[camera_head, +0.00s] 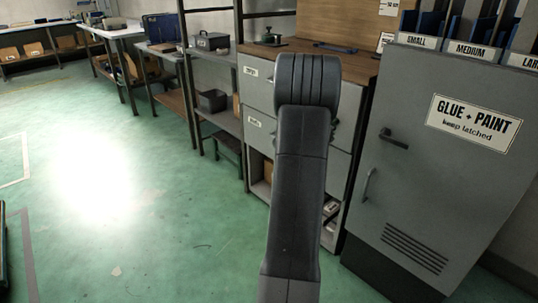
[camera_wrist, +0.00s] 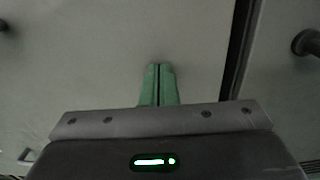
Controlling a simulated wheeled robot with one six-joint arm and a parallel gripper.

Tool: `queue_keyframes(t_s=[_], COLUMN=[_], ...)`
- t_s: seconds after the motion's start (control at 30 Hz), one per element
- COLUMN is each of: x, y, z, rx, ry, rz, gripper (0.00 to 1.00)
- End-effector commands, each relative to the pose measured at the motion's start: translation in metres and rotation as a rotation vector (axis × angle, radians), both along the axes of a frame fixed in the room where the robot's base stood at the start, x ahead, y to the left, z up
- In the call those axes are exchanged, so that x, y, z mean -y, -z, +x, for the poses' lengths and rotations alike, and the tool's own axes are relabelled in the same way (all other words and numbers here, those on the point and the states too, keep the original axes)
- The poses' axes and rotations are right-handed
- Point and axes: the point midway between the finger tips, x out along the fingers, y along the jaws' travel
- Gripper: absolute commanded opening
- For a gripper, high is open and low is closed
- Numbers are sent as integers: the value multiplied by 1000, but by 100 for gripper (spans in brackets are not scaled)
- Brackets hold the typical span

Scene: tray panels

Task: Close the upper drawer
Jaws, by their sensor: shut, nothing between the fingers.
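The upper drawer (camera_head: 256,88) is the top grey front of the cabinet under the wooden top, with a small white label. My arm covers much of it in the head view, so I cannot tell how far it stands out. The lower drawer (camera_head: 259,130) is below it, also labelled. My gripper (camera_wrist: 158,68) shows in the wrist view with its green fingers together and nothing between them. They point at a plain pale grey panel (camera_wrist: 90,70), which seems to be a drawer front. I cannot tell whether they touch it. The fingers are hidden in the head view.
A grey glue and paint cupboard (camera_head: 430,170) stands close on the right, with a lever handle (camera_head: 394,139). A dark gap separates it from the panel in the wrist view. Shelving and benches (camera_head: 122,30) line the left.

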Motion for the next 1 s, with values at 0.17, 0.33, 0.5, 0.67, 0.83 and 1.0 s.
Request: queue_keyframes(t_s=[0.17, 0.33, 0.5, 0.67, 0.83, 1.0], x=[10, 14, 15, 15, 14, 3], y=[0, 0, -2, -2, -3, -2], z=[10, 14, 16, 16, 16, 13], rx=[1, 0, 3, 3, 4, 4], ry=[1, 1, 1, 1, 1, -1], rz=[1, 0, -1, -1, -2, -2], gripper=[0, 0, 0, 0, 0, 0])
